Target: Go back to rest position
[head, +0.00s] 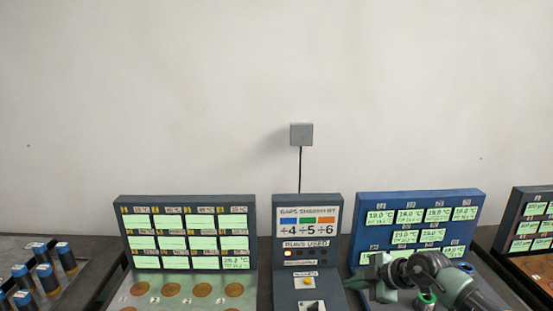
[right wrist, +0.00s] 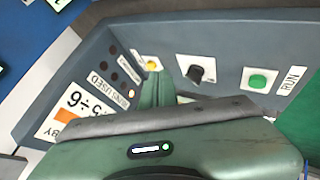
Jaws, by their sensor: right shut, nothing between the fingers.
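My right gripper (head: 362,277) comes in from the lower right of the head view, its fingers pointing left beside the grey centre console (head: 333,240). In the right wrist view its green fingers (right wrist: 154,92) are shut with nothing between them. They overlap the console face just below a yellow button (right wrist: 152,65); I cannot tell whether they touch it. A black knob (right wrist: 195,74) and a green RUN button (right wrist: 257,81) sit to the right on the same face. My left gripper is in neither view.
A blue display panel (head: 362,202) stands behind my right arm. A grey display panel (head: 250,206) with copper discs (head: 202,290) before it stands left of the console. Several blue-topped cylinders (head: 66,258) stand far left. The wall above is clear but for a small grey box (head: 301,134).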

